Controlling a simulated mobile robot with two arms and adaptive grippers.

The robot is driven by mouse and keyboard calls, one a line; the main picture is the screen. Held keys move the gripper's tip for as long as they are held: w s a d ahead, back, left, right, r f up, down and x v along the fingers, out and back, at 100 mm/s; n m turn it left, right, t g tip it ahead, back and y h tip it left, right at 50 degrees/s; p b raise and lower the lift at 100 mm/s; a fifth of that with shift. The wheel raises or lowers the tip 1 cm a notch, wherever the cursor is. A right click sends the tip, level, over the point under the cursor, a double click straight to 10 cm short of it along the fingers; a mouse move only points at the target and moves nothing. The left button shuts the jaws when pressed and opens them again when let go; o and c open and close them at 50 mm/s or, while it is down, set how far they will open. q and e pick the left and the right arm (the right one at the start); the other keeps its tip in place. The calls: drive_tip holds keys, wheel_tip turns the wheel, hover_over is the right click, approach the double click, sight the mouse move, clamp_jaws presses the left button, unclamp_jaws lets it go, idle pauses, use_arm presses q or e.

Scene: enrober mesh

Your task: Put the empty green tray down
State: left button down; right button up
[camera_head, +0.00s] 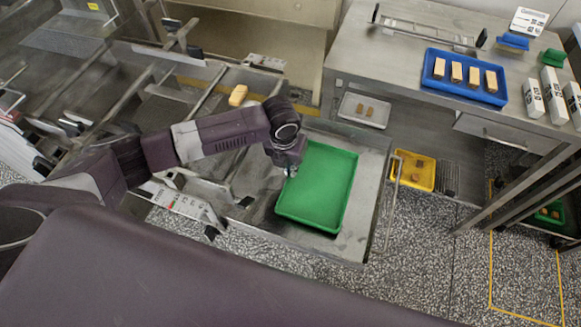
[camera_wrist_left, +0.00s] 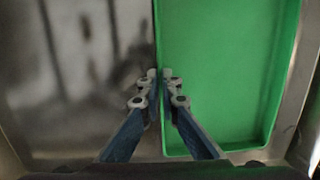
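The empty green tray (camera_head: 322,190) lies level on or just above a steel surface (camera_head: 352,226); I cannot tell whether it touches. My left gripper (camera_head: 291,171) is at the tray's left long rim, pointing down. In the left wrist view, the fingertips (camera_wrist_left: 160,76) are close together with the rim of the green tray (camera_wrist_left: 225,75) between them, so the gripper looks shut on it. The inside of the tray is bare. My right gripper is not in view.
A steel table (camera_head: 410,62) behind holds a blue tray (camera_head: 434,80) with several tan bars. A small pale tray (camera_head: 350,113) with brown pieces and a yellow tray (camera_head: 426,173) lie nearby. A metal handle (camera_head: 389,215) borders the steel surface on the right. Machine rails (camera_head: 210,92) stand left.

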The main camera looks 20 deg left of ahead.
use_arm(q)
drive_tip(key=c, duration=2.2)
unclamp_jaws()
drive_tip(key=shift+c, duration=0.2)
drive_tip(key=shift+o, duration=0.4)
drive_tip(key=shift+r, duration=0.1)
wheel_tip(320, 180, up, 12)
drive_tip(key=s, duration=0.1)
drive_tip(key=shift+s+a+b, duration=0.2)
drive_tip(key=shift+s+b, duration=0.15)
